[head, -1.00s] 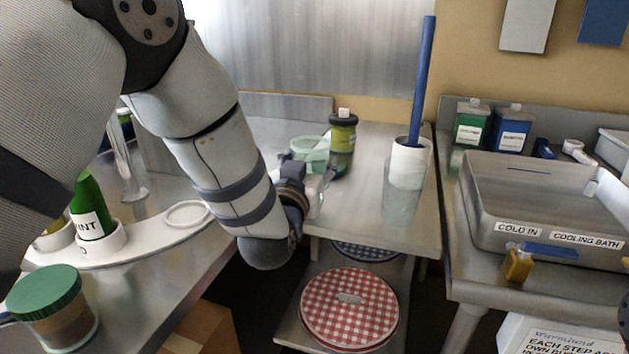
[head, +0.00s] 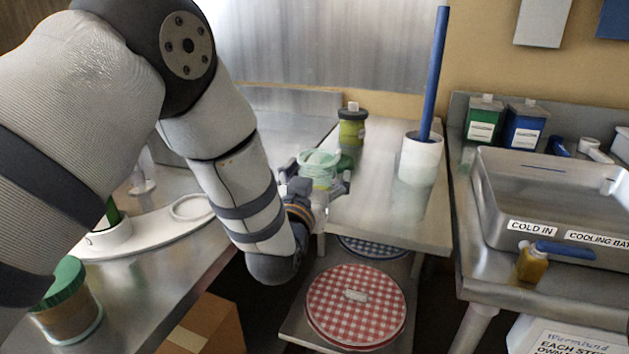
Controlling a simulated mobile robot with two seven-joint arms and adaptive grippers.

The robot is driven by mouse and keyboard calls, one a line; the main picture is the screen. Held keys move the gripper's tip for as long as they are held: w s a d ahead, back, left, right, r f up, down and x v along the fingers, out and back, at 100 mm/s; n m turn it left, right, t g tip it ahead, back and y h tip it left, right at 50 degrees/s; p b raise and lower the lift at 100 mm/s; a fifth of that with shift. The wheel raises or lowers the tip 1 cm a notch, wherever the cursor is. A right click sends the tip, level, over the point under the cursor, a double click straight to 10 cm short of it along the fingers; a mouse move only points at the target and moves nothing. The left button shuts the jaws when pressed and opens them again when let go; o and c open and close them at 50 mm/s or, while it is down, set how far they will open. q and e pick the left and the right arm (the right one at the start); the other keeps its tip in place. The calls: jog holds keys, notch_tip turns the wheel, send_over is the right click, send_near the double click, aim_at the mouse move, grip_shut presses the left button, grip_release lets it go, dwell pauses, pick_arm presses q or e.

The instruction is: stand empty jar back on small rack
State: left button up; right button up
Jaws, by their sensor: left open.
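A pale green, clear jar (head: 318,170) with a wide rim shows at the left edge of the steel rack (head: 388,218). It looks upright and empty. My left gripper (head: 320,186) is open, with its fingers on either side of the jar's lower part. The wrist hides part of the near side, and I cannot tell whether the fingers touch the jar or whether its base rests fully on the rack. My right gripper is not in view.
A green-filled jar (head: 352,130) stands behind on the rack, and a white pot (head: 420,160) with a tall blue handle stands to its right. A red checked round (head: 355,305) lies on the lower shelf. A steel bath (head: 545,205) is at right.

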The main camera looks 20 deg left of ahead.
pick_arm(q)
jog(key=s+p, duration=0.1)
jog(key=s, duration=1)
jog(key=s+a+f+g, duration=0.2)
jog(key=s+f+g, duration=0.4)
jog(key=s+f, duration=0.5)
jog(key=s+a+f+g, duration=0.1)
jog(key=s+f+g, duration=0.6)
jog(key=f, duration=0.8)
jog(key=s+a+f+g, duration=0.1)
jog(key=s+f+g, duration=0.1)
jog(key=s, duration=0.9)
jog(key=s+a+f+g+h, duration=0.1)
jog(key=s+f+g, duration=0.2)
jog(key=s, duration=0.8)
jog(key=shift+s+a+f+g, duration=0.2)
jog(key=shift+s+f+g, duration=0.1)
jog(key=shift+g, duration=0.7)
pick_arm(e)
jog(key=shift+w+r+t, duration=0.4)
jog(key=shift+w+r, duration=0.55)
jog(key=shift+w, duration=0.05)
pick_arm(q)
jog(key=shift+w, duration=0.1)
jog(key=shift+w, duration=0.1)
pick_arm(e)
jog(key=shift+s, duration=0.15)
